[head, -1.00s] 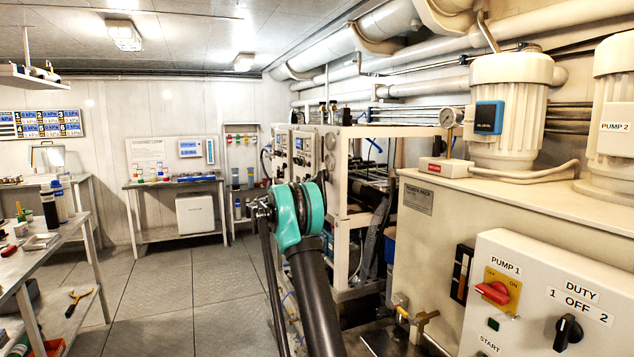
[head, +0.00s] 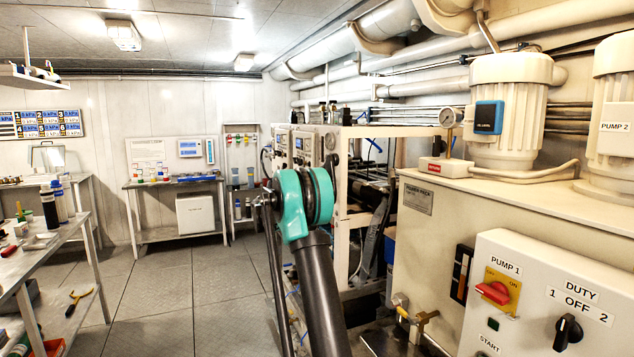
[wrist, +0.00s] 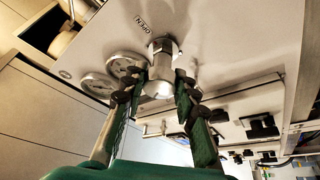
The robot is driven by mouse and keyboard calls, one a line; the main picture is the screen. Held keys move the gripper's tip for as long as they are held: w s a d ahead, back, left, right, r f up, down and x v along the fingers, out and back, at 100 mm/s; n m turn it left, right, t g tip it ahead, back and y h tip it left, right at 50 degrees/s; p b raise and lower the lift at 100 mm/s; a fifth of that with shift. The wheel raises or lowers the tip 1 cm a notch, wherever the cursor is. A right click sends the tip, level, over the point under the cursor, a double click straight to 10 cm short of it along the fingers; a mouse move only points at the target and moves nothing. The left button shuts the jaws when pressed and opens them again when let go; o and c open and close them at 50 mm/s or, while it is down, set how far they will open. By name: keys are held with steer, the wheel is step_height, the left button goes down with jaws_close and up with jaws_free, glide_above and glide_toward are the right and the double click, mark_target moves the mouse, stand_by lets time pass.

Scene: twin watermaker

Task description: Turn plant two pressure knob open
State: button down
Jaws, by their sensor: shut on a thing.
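In the wrist view a silvery metal knob (wrist: 160,78) stands out from a pale panel (wrist: 220,35). An "OPEN" label (wrist: 140,22) is printed on the panel beside it, seen rotated. My gripper (wrist: 161,84) has its two dark, green-sided fingers on either side of the knob, shut on it. Part of the knob's sides is hidden by the fingertips. In the head view my arm's teal joint stands in front of the panelled plant (head: 345,131), and my gripper and the knob cannot be made out there.
Two round gauges (wrist: 126,65) sit left of the knob in the wrist view, close to the left finger. Dark switches (wrist: 262,126) lie to the right. In the head view a pump cabinet (head: 500,215) stands close on the right. The floor (head: 165,290) is open to the left.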

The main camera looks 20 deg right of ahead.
steer(key=n+y, duration=0.1)
steer(key=n, duration=0.2)
steer(key=n+t+y, duration=0.1)
steer(key=n, duration=0.2)
steer(key=shift+n, duration=0.3)
steer(key=n+y, duration=0.1)
steer(key=n, duration=0.1)
steer(key=n+y, duration=0.1)
steer(key=n, duration=0.2)
steer(key=shift+y, duration=0.3)
steer(key=n, duration=0.2)
steer(key=n+g+y, duration=0.1)
steer(key=n, duration=0.1)
steer(key=shift+n+g, duration=0.3)
steer(key=shift+n, duration=0.1)
steer(key=shift+n+g+y, duration=0.5)
steer(key=shift+n+g, duration=0.5)
steer(key=shift+n, duration=0.6)
steer(key=c, duration=1.2)
jaws_free()
steer(key=shift+o, duration=0.2)
steer(key=v, duration=1.2)
